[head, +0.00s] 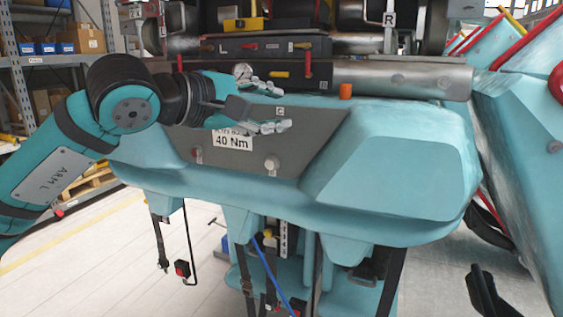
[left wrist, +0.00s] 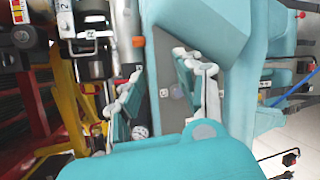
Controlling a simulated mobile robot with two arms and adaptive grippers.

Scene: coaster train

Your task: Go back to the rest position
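My left arm comes in from the left in the head view. Its gripper (head: 272,105) is in front of the dark grey panel of the teal coaster car (head: 400,170), above and right of the "40 Nm" label (head: 232,142). The two fingers are spread apart, with nothing between them. In the left wrist view the gripper (left wrist: 163,85) also shows open and empty, with the grey panel behind it. I cannot tell whether a fingertip touches the panel.
An orange cylinder (head: 345,91) stands on the car's ledge, right of the gripper. Dark tool trays (head: 270,47) and a metal tube (head: 410,78) lie behind. Straps and a red buckle (head: 182,269) hang below the car. Shelves (head: 50,60) stand at left. Floor at lower left is clear.

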